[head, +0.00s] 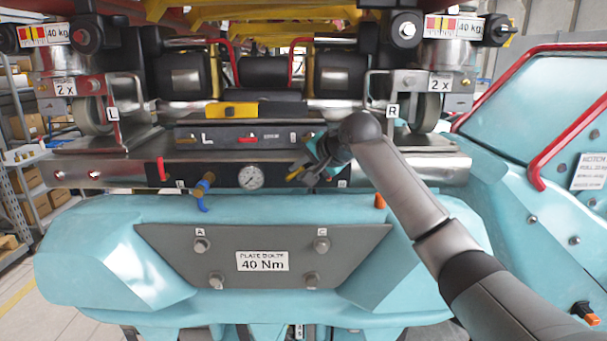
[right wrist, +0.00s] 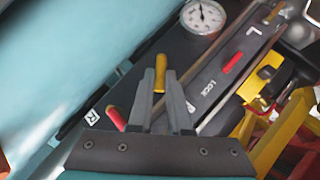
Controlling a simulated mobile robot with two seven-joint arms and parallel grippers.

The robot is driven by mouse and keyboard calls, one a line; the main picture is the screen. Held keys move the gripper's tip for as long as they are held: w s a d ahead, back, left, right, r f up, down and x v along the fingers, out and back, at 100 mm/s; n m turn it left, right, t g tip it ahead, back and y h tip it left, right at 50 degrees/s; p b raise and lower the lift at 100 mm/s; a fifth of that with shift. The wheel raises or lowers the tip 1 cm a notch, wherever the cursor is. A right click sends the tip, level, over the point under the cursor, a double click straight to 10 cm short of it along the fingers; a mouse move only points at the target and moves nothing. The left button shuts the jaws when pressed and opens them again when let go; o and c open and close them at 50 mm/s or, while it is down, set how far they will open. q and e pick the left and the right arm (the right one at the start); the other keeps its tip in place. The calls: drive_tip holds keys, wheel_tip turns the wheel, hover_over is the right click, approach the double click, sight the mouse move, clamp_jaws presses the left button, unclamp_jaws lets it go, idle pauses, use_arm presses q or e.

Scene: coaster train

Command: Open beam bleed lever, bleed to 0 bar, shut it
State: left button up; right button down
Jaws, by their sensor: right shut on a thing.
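A yellow lever (head: 295,174) sits on the black strip of the beam, right of the round white pressure gauge (head: 251,177). My right gripper (head: 309,170) is at this lever. In the right wrist view, the yellow lever (right wrist: 160,64) lies between the fingertips of the right gripper (right wrist: 158,80), which is shut on it. The gauge (right wrist: 203,17) also shows there; its reading is too small to tell. My left gripper is not in view.
A red handle (right wrist: 115,117) by the R label is close beside the right fingers. A red lever (right wrist: 233,62) is by the LOCK marking. A brass valve with a blue handle (head: 203,189) is left of the gauge. A grey bolt plate (head: 210,262) is below.

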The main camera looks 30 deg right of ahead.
sight(289, 174)
drive_tip(key=n+g+h, duration=0.1)
drive_tip(key=a+r+g+h, duration=0.1)
drive_tip(key=shift+w+a+n+h, duration=0.15)
drive_tip(key=shift+w+n+h, duration=0.25)
drive_tip(key=shift+w+a+r+n+g+h, duration=0.1)
drive_tip(key=shift+w+a+n+g+h, duration=0.1)
drive_tip(key=shift+a+n+g+h, duration=0.25)
drive_tip(key=shift+w+a+r+n+g+h, duration=0.15)
drive_tip(key=shift+n+g+h, duration=0.2)
drive_tip(key=shift+g+h, duration=0.3)
drive_tip(key=shift+w+a+f+n+h, duration=0.15)
drive_tip(key=shift+n+h, duration=0.15)
drive_tip(key=shift+h, duration=0.4)
drive_tip(key=shift+g, duration=0.3)
drive_tip(key=c, duration=0.9)
unclamp_jaws()
drive_tip(key=shift+o, duration=0.2)
